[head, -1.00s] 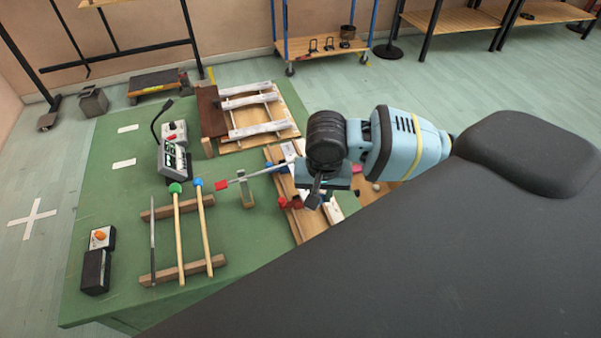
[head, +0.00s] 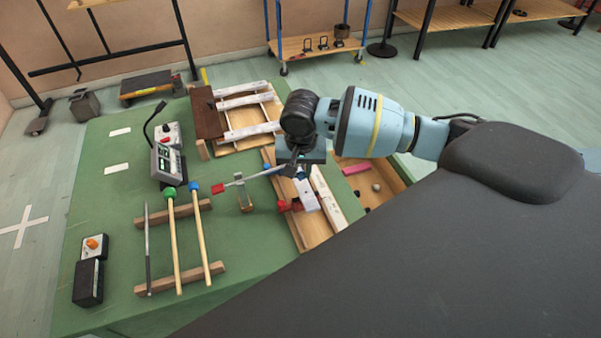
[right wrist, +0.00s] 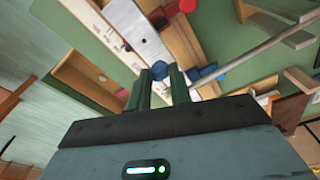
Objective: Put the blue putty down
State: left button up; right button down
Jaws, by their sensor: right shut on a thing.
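The blue putty (right wrist: 160,70) shows as a small blue lump between the fingertips of my right gripper (right wrist: 160,88) in the right wrist view. The gripper is shut on it. In the head view my right gripper (head: 298,170) is over the wooden board (head: 318,229) on the green table, and a bit of blue shows at its tips. Whether the putty touches anything below cannot be told. A second blue piece (head: 267,166) lies at the board's left edge, by a grey rod, also seen in the right wrist view (right wrist: 205,74). My left gripper is not in view.
An open wooden tray (head: 388,192) lies right. Mallets (head: 205,235) rest on wooden bars at left. The table's left part has free room.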

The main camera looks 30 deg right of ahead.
jog(key=shift+f, duration=0.95)
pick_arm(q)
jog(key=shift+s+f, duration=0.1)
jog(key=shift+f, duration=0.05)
pick_arm(e)
jog(key=shift+r, duration=0.1)
jog(key=c, duration=1.3)
grip_release()
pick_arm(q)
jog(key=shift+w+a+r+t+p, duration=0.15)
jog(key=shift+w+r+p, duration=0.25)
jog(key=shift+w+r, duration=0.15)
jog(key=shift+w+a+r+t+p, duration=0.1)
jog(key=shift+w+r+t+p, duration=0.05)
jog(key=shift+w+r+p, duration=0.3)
pick_arm(e)
jog(key=shift+s+a+r, duration=0.15)
jog(key=shift+s+r, duration=0.05)
jog(key=shift+r, duration=1.8)
jog(key=shift+s+a+r, duration=0.1)
jog(key=shift+s+r, duration=0.1)
jog(key=shift+r, duration=1.75)
jog(key=shift+s+a+r, duration=0.15)
jog(key=shift+s+r, duration=0.05)
jog(key=shift+r, duration=1.8)
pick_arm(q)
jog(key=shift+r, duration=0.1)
